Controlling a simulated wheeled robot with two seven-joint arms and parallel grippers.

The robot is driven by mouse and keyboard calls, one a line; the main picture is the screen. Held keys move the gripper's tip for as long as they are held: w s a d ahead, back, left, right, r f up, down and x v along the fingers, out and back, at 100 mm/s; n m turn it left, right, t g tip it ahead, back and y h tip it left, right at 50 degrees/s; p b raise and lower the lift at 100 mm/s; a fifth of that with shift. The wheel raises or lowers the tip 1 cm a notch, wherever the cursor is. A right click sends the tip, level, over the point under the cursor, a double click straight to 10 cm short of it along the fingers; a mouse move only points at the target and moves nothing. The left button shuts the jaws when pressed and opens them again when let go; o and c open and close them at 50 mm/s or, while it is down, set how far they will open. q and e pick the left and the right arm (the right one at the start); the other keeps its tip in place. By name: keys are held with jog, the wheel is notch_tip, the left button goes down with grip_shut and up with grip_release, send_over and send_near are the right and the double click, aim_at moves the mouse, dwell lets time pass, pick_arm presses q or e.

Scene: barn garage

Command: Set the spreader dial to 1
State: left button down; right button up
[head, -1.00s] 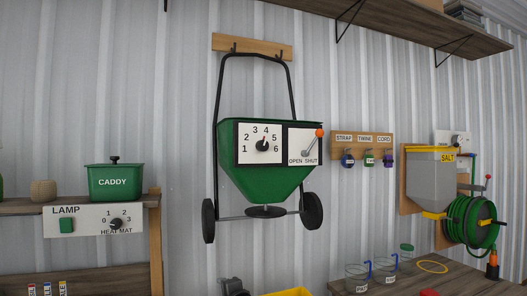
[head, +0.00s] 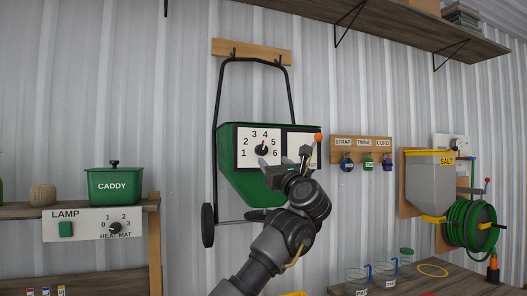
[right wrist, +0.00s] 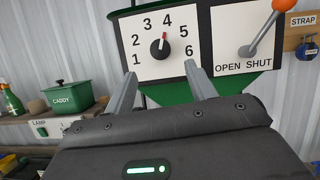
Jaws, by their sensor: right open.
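The green spreader (head: 240,187) hangs on the wall and has a white dial plate (head: 243,161) numbered 1 to 6. Its black dial knob (head: 262,149) also shows in the right wrist view (right wrist: 158,49), where its red pointer leans up and right, toward 4. My right gripper (head: 285,160) is open and empty in front of the spreader. In the right wrist view its two fingers (right wrist: 161,68) reach toward the dial, one on each side and below the knob, apart from it. My left gripper is out of view.
Right of the dial is the OPEN/SHUT plate (right wrist: 229,48) with an orange-tipped lever (right wrist: 264,30) leaning right. A green caddy (head: 115,186) stands on the left shelf above the heat mat panel (head: 92,222). Hooks with labels (head: 361,143) and a salt hopper (head: 429,180) are to the right.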

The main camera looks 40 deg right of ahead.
aim_at(263, 150)
jog(key=p+x, duration=0.4)
jog(key=x, duration=0.4)
jog(key=shift+w+d+r, duration=0.1)
jog(key=shift+w+r, duration=0.05)
jog(key=shift+w, duration=0.1)
jog(key=shift+w+d, duration=0.1)
jog(key=shift+w, duration=0.25)
jog(key=c, duration=1)
